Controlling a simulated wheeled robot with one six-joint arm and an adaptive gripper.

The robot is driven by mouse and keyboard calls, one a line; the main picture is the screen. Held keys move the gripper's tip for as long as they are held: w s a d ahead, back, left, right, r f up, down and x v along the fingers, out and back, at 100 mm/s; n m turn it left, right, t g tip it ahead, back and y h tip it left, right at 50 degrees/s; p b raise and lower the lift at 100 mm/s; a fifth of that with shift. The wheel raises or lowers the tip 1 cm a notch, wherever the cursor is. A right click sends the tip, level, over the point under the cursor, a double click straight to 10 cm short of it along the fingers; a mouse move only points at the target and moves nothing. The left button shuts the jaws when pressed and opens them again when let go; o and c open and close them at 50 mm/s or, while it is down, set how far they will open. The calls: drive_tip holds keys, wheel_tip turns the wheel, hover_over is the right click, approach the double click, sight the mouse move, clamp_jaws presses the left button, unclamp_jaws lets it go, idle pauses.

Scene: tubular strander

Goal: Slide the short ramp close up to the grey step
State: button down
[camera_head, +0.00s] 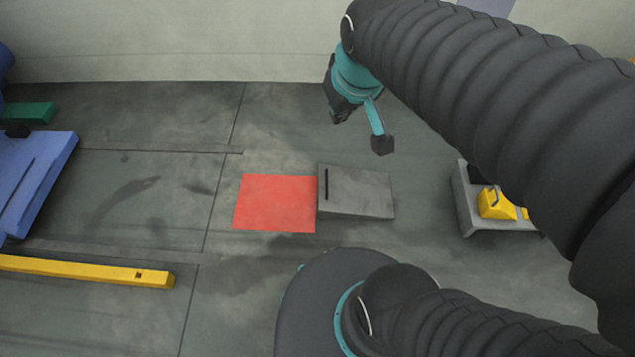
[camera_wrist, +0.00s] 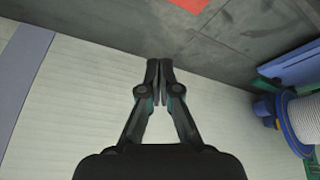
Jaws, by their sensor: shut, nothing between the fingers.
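The short ramp (camera_head: 360,192), a grey wedge-like block with a dark slot near its left edge, lies on the floor in the head view. A grey step-like stand (camera_head: 466,209) is to its right, with a clear strip of floor between them. My arm hides part of the stand. My gripper (camera_head: 338,114) is above and behind the ramp in the head view, apart from it. In the wrist view my gripper (camera_wrist: 165,68) is shut and empty, its fingertips together. The ramp does not show in the wrist view.
A flat red patch (camera_head: 275,203) lies along the ramp's left side. A yellow object (camera_head: 497,204) sits on the stand. A yellow bar (camera_head: 90,270) and blue machine part (camera_head: 38,180) are at left. A pale wall (camera_head: 180,40) is behind. A spool (camera_wrist: 306,122) shows in the wrist view.

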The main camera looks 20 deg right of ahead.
drive_tip(key=w+a+f+n+g+b, duration=0.1)
drive_tip(key=w+f+n+g+b, duration=0.35)
drive_tip(key=w+f, duration=1.6)
drive_tip(key=w+f+n, duration=0.1)
drive_tip(key=f+n, duration=0.1)
drive_tip(key=f, duration=1.1)
drive_tip(key=w+a+f+n, duration=0.1)
drive_tip(key=w+f+n, duration=0.1)
drive_tip(key=f, duration=1.2)
drive_tip(key=w+f+n+b, duration=0.1)
drive_tip(key=f+n, duration=0.2)
drive_tip(key=f, duration=1)
drive_tip(key=shift+w+a+f, duration=0.2)
drive_tip(key=shift+w, duration=0.15)
drive_tip(key=d, duration=0.1)
drive_tip(key=s+d, duration=0.1)
drive_tip(key=d, duration=0.1)
drive_tip(key=shift+r, duration=0.2)
drive_tip(key=shift+s+d, duration=0.2)
drive_tip(key=shift+d, duration=0.2)
drive_tip(key=shift+s, duration=0.1)
